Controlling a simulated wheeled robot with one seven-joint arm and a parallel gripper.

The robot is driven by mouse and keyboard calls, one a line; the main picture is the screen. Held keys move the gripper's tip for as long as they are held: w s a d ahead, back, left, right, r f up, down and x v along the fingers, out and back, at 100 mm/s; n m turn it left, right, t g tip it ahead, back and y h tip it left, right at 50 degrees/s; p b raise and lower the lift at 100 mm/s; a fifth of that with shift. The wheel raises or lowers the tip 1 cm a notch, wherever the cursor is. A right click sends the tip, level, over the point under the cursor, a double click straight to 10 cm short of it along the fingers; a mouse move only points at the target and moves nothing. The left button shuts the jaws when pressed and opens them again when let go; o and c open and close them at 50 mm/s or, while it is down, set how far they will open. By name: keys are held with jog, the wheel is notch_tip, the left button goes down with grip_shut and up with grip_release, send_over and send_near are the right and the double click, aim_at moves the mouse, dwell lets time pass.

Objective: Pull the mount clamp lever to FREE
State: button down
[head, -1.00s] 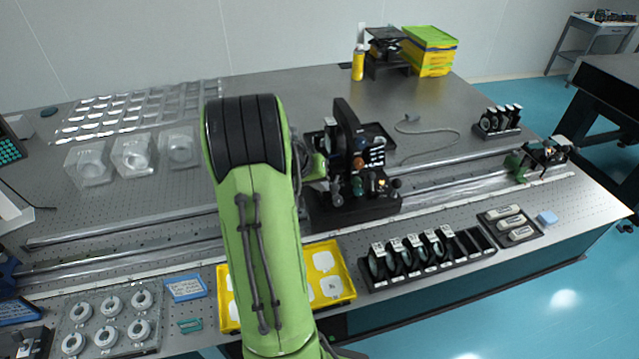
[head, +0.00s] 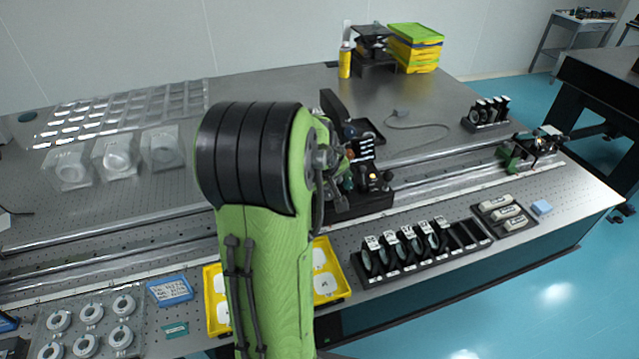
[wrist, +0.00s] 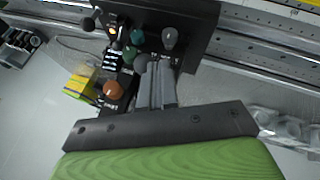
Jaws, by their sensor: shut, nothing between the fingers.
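The black mount (head: 365,203) stands on the rail in the head view, partly hidden behind my arm. Its dark base also shows at the top of the wrist view (wrist: 190,22), with several ball knobs: a pale grey one (wrist: 169,38), a green one (wrist: 137,37) and an orange-brown one (wrist: 113,89). I cannot tell which knob belongs to the clamp lever, and no FREE marking is readable. My gripper (wrist: 161,68) is shut and empty, its fingertips close below the pale grey knob; contact cannot be told.
Metal rails (head: 440,176) run across the table past the mount. A rack of round optics (head: 420,252) and a yellow tray (head: 336,291) stand in front. Clear boxes (head: 118,158) stand at left.

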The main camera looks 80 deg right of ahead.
jog(key=shift+s+d+n+t, duration=0.1)
jog(key=shift+s+n+t, duration=0.2)
jog(key=shift+n, duration=0.2)
jog(key=shift+w, duration=0.25)
jog(key=shift+w+d, duration=0.35)
jog(key=shift+w, duration=0.25)
